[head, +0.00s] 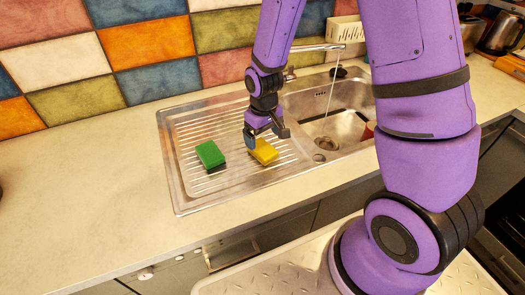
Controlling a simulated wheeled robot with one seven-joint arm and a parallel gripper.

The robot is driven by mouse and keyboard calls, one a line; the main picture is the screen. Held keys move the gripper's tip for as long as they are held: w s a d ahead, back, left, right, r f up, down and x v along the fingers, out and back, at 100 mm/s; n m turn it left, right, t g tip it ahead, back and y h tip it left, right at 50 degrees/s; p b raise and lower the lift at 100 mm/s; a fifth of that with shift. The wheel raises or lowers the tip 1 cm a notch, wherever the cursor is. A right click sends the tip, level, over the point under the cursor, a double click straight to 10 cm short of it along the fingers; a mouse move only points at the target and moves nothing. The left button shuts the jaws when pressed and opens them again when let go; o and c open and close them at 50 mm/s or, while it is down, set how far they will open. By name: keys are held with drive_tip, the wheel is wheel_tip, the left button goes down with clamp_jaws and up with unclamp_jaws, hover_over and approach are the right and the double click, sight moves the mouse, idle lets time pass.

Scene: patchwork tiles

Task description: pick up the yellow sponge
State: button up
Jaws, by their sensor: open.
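The yellow sponge (265,152) lies on the ribbed metal drainboard (190,180), left of the sink basin. My gripper (264,141) is open and points down right over the sponge. Its dark fingers hide part of the sponge's upper edge. I cannot tell from this view whether the fingers touch the sponge or are just above it.
A green sponge (210,154) lies on the drainboard to the left. The sink basin (340,127) is on the right, with a tap (318,47) behind it and water running. The counter (90,180) at the left is clear. A tiled wall (120,50) stands behind.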

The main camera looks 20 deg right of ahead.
sight(263, 147)
drive_tip(key=shift+a+f, duration=0.1)
drive_tip(key=shift+f, duration=2.65)
drive_tip(key=c, duration=1)
drive_tip(key=shift+r, duration=0.1)
